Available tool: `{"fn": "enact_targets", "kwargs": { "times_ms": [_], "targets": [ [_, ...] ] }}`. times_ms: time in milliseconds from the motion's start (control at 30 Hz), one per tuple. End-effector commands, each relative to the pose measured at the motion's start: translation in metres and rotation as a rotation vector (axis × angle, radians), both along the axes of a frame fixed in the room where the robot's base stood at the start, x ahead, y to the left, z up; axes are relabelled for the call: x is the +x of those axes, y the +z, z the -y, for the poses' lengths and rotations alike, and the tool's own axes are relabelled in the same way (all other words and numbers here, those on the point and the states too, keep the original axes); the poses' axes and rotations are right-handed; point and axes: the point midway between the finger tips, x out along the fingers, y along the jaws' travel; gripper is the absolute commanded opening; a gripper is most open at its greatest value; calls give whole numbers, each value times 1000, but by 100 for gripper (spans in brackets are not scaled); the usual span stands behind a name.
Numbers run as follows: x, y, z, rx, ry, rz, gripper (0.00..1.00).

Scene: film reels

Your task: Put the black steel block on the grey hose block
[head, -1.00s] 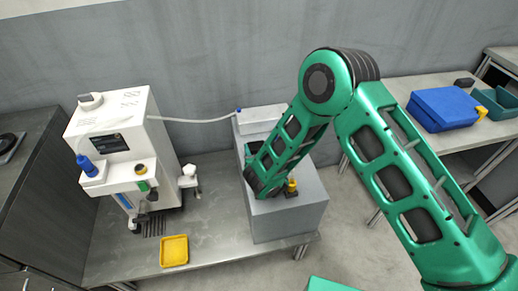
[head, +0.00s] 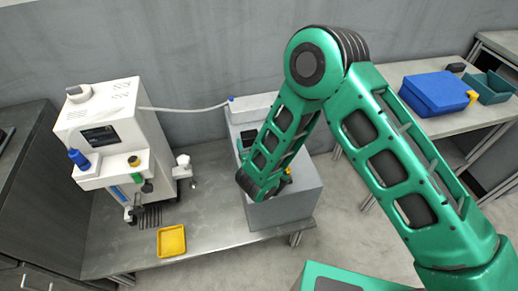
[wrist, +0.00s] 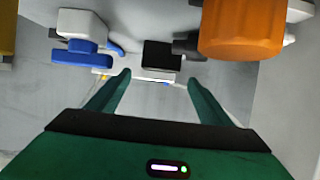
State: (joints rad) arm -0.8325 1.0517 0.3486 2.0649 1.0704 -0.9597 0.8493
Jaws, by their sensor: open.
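In the wrist view a black block (wrist: 162,56) lies just beyond and between the open, empty fingers of my gripper (wrist: 157,78). It looks apart from both fingers. In the head view a pale grey block (head: 250,108) at the end of the hose stands at the back of a large grey box (head: 283,210). My forearm reaches down over this box and hides the gripper in that view. Another small dark block (head: 456,67) lies on the right table; I cannot tell whether it is steel.
An orange cylinder (wrist: 240,28) stands close to the right finger, a white and blue part (wrist: 82,35) to the left. A white machine (head: 108,130) and a yellow tray (head: 171,241) are on the left bench. The right table holds a blue case (head: 435,95) and a teal bin (head: 490,88).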

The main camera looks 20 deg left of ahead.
Motion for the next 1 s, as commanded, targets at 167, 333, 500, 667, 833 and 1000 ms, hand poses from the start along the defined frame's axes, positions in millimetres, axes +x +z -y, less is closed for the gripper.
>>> {"fn": "enact_targets", "kwargs": {
  "times_ms": [167,333,500,667,833,1000],
  "targets": [
    [-28,12,15,-3,4,0,73],
    [-45,21,26,-2,2,-1,73],
    [-53,26,32,-1,0,0,73],
    [-55,27,34,0,-1,0,73],
    [-53,28,35,0,-5,1,73],
    [-16,51,73,-28,-114,17,73]
  ]
}}
